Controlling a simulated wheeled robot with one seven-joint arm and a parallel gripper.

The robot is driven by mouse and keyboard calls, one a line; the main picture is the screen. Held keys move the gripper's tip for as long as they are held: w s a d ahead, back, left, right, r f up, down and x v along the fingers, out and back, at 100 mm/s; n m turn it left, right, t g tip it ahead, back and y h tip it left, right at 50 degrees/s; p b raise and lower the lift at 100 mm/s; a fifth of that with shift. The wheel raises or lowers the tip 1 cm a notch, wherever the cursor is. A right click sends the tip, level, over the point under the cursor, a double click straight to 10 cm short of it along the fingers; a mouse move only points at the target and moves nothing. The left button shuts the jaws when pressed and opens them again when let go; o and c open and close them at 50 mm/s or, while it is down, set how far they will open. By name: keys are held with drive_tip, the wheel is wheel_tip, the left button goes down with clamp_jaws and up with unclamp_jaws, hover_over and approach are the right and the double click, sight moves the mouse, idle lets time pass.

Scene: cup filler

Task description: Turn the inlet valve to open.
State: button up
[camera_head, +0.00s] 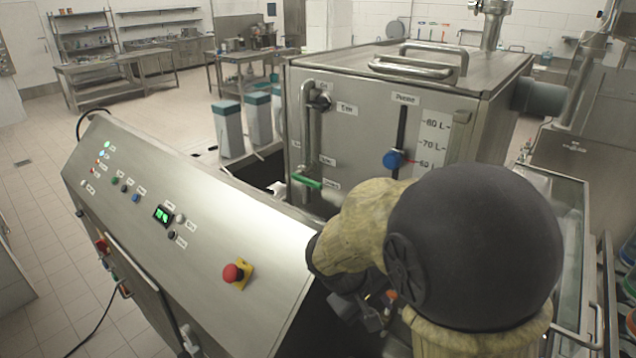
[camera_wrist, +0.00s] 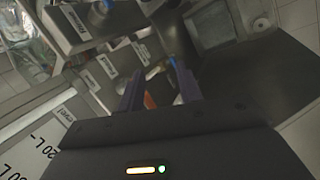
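A green valve handle (camera_head: 308,182) sits low on the left of the steel tank front, under a vertical pipe. Small labels beside it are too small to read, so I cannot tell for sure which valve is the inlet. In the wrist view my gripper (camera_wrist: 158,88) has its two dark fingers apart with nothing held. An orange-red handle-like part (camera_wrist: 149,101) shows between and beyond the fingers, apart from them as far as I can tell. In the head view my arm hides the gripper and the lower tank front.
The steel tank (camera_head: 465,110) carries a volume scale and a blue knob (camera_head: 393,159). The sloped control panel (camera_head: 190,225) with a red emergency button (camera_head: 233,273) stands to the left. In the wrist view a labelled steel box (camera_wrist: 80,28) and blue parts (camera_wrist: 172,62) lie beyond the fingers.

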drive_tip(key=w+a+r+n+t+h, duration=0.3)
drive_tip(key=w+a+r+t+h, duration=0.15)
drive_tip(key=w+a+r, duration=0.35)
drive_tip(key=n+t+h+b, duration=0.1)
drive_tip(key=t, duration=0.7)
approach(311, 185)
drive_tip(key=v, duration=0.5)
drive_tip(key=shift+s+r, duration=0.1)
drive_tip(key=p+x, duration=0.7)
drive_tip(key=x, duration=1)
drive_tip(key=shift+w+d, duration=0.15)
drive_tip(key=shift+w, duration=0.1)
clamp_jaws()
